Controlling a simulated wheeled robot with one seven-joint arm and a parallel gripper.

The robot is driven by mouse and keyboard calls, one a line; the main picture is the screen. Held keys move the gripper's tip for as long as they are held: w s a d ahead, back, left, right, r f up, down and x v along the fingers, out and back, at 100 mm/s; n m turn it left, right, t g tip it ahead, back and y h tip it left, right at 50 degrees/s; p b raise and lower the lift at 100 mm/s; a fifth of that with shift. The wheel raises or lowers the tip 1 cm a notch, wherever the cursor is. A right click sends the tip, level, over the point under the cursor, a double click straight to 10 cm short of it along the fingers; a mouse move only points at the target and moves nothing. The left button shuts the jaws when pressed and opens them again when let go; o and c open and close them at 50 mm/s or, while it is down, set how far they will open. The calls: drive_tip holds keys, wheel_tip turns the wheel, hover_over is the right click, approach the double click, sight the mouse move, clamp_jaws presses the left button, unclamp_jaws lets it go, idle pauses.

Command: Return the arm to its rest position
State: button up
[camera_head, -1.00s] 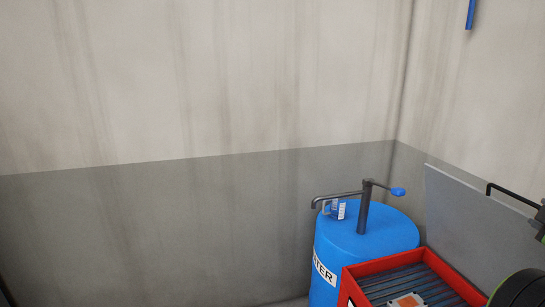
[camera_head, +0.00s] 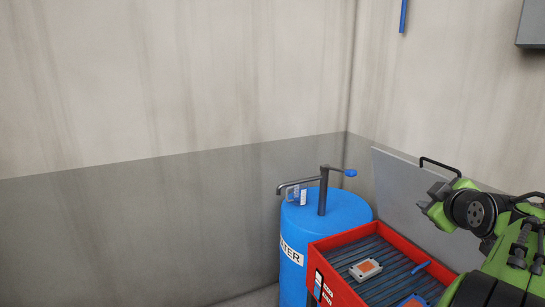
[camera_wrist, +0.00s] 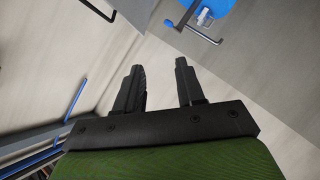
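My green and black arm (camera_head: 476,212) shows at the right of the head view, folded above and beside the red tray. My gripper (camera_wrist: 158,75) shows in the wrist view with its two black fingers apart and nothing between them. The fingers point towards bare wall and floor, touching nothing. The gripper's fingertips cannot be made out clearly in the head view.
A blue water barrel (camera_head: 335,222) with a pump stands left of a red tray (camera_head: 395,240). The tray holds a grey and orange device (camera_head: 366,269) and a blue item (camera_head: 421,267). A grey panel (camera_head: 415,195) stands behind the tray. The left side is clear.

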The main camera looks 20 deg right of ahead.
drive_tip(key=s+a+f+m+g+y, duration=0.1)
drive_tip(key=a+f+y, duration=0.2)
drive_tip(key=a, duration=1)
drive_tip(key=s+a+f+m+g+y, duration=0.1)
drive_tip(key=s+a+f+y, duration=0.15)
drive_tip(key=a, duration=0.95)
drive_tip(key=s+a+f+m+g+b, duration=0.1)
drive_tip(key=s+a+f+g, duration=0.3)
drive_tip(key=s+a+f, duration=0.6)
drive_tip(key=s+m, duration=0.1)
drive_tip(key=s, duration=0.3)
drive_tip(key=shift+a+f+y, duration=0.35)
drive_tip(key=shift+a, duration=0.05)
